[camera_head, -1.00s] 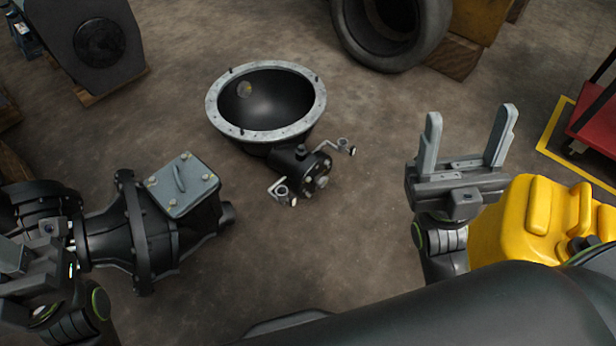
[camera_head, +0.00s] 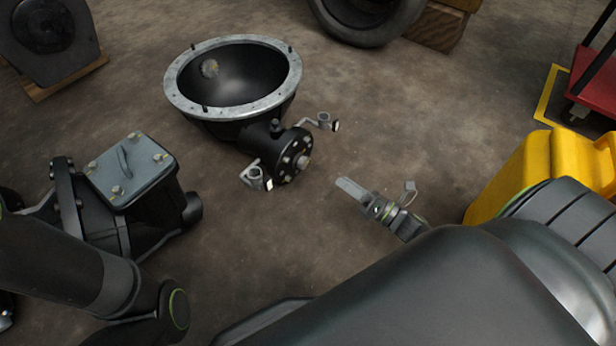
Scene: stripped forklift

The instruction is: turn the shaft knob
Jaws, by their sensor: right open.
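A black bell housing (camera_head: 240,122) with a pale metal rim lies open side up on the floor, upper middle. A bolted round flange (camera_head: 287,157) on its near side has a small round shaft end (camera_head: 303,162) at its centre, which looks like the shaft knob.
A black gearbox with a grey bolted cover (camera_head: 130,170) stands at left, near my left arm. A yellow part (camera_head: 550,170) is at right, a red cart (camera_head: 592,85) behind it. A tyre (camera_head: 365,18) lies at the back.

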